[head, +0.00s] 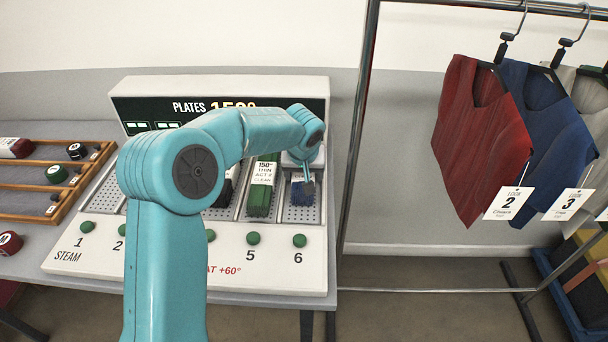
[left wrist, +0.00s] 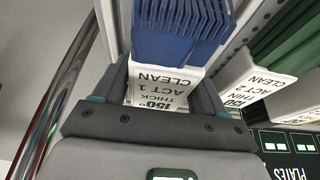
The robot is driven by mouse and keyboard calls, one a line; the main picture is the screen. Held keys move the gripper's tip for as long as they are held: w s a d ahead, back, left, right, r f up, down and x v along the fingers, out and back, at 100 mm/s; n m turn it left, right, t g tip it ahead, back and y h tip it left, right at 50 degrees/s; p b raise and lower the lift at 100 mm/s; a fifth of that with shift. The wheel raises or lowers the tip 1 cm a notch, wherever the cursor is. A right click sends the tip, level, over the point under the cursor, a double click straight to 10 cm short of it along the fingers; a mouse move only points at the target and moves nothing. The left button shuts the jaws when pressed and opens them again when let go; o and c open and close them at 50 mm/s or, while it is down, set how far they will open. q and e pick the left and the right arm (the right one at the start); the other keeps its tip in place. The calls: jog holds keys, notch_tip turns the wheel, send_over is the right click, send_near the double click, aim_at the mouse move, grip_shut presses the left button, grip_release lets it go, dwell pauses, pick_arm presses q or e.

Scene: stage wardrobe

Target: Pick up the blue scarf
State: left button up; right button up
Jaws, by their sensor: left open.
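The blue scarf (head: 301,197) is a small pleated blue piece in slot 6 of the white steam board, mostly behind my left gripper (head: 309,187). In the left wrist view, the blue scarf (left wrist: 178,32) shows its pleats and a white tag (left wrist: 160,88) reading 150° THICK ACT 1 CLEAN. My left gripper (left wrist: 160,95) is open, with a dark finger on each side of the tag. I cannot tell whether the fingers touch it. My right gripper is in neither view.
A green scarf (head: 262,190) stands in slot 5, tagged THIN ACT 2. The steam board (head: 150,246) has green buttons. A wooden rack (head: 30,190) with reels is at left. Red (head: 478,140) and blue (head: 535,125) garments hang from a metal rail at right.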

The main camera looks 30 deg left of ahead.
pick_arm(q)
jog(key=c, duration=0.8)
jog(key=shift+r, duration=0.1)
